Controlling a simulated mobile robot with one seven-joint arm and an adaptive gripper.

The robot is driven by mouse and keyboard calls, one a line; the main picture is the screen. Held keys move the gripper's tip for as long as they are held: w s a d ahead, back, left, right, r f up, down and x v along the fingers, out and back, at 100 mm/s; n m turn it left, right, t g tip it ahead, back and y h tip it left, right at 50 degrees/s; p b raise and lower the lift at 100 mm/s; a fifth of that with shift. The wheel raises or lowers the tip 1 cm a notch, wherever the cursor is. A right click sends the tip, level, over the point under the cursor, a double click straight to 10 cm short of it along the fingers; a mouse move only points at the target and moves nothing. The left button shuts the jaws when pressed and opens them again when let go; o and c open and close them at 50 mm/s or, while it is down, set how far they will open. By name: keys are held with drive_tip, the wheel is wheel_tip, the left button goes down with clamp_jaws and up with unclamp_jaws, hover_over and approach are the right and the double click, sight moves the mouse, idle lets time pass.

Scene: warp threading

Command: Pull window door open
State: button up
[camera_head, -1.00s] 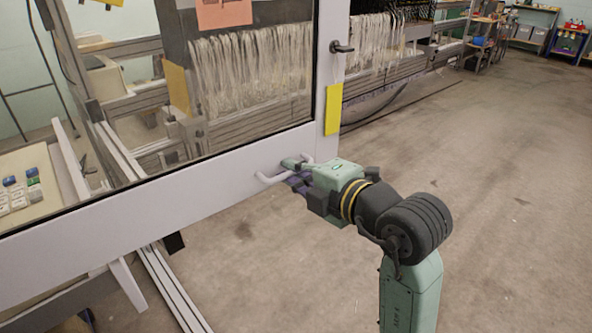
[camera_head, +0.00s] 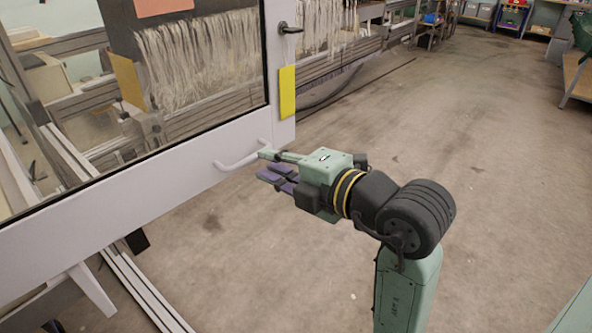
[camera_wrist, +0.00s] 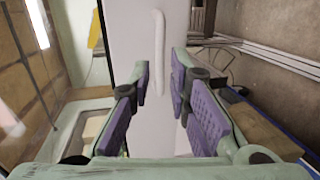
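The window door (camera_head: 175,185) is a white-framed glass panel that stands across the left of the head view, in front of the loom. Its white bar handle (camera_head: 238,160) is on the lower frame near the right edge. In the wrist view the handle (camera_wrist: 160,50) runs lengthwise on the white door frame (camera_wrist: 130,35), ahead of the open purple-padded fingers (camera_wrist: 160,82).
A black latch (camera_head: 290,28) and a yellow plate (camera_head: 287,92) are on the door's right edge. The loom with pale threads (camera_head: 190,60) is behind the glass. The concrete floor (camera_head: 450,150) to the right is clear. A shelf (camera_head: 577,80) stands at the far right.

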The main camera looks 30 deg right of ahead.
drive_tip(key=v, duration=0.6)
drive_tip(key=shift+s, duration=0.15)
